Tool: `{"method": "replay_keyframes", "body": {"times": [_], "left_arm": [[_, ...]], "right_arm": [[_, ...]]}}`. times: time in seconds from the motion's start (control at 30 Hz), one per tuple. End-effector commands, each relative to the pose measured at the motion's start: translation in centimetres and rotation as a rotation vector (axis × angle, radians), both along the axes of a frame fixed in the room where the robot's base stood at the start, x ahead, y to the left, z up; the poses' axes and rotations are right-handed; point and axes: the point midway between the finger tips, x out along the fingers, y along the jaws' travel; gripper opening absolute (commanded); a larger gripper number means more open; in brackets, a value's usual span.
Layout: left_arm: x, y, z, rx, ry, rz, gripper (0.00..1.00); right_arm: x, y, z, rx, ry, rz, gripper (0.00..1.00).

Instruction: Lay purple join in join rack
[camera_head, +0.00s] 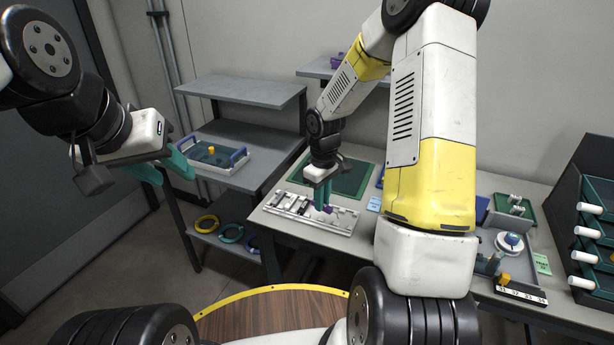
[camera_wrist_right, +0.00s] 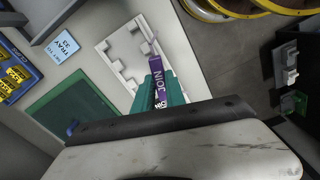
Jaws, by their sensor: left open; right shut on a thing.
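The purple join (camera_head: 328,209) is a slim stick in my right gripper (camera_head: 324,196). In the right wrist view the purple join (camera_wrist_right: 160,74), lettered "JOIN", stands out between the teal fingers (camera_wrist_right: 160,92). A white slotted rack (camera_head: 345,223) lies on the table under my right gripper. It also shows in the right wrist view (camera_wrist_right: 118,46), behind the join. I cannot tell whether the join touches the rack, and the gripper hides part of it. My left gripper (camera_head: 170,172) is open and empty in the air at the left, away from the table.
A green mat (camera_head: 352,178) lies behind the rack. A blue-handled tray (camera_head: 217,167) stands on the grey shelf at left; coloured rings (camera_head: 207,224) lie below. A numbered strip (camera_head: 520,294) and a dark drawer unit (camera_head: 595,190) are at right. My right arm hides the table's middle.

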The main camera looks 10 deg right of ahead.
Motion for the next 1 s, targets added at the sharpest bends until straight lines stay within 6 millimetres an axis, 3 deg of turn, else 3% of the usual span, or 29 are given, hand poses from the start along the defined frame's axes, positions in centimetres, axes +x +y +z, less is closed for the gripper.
{"method": "replay_keyframes", "body": {"times": [0.4, 0.6, 0.8, 1.0], "left_arm": [[0.0, 0.0, 0.0, 0.000, 0.000, 0.000, 0.41], [0.0, 0.0, 0.0, 0.000, 0.000, 0.000, 0.41], [0.0, 0.0, 0.0, 0.000, 0.000, 0.000, 0.41], [0.0, 0.0, 0.0, 0.000, 0.000, 0.000, 0.41]], "right_arm": [[2.2, -0.3, 0.1, 0.002, 0.001, 1.061, 0.00], [3.1, -0.5, 0.2, 0.003, 0.000, 1.512, 0.00], [3.6, -0.6, 0.2, 0.004, -0.001, 1.780, 0.00], [3.7, -0.6, -0.2, 0.005, 0.000, 1.851, 0.00]]}}
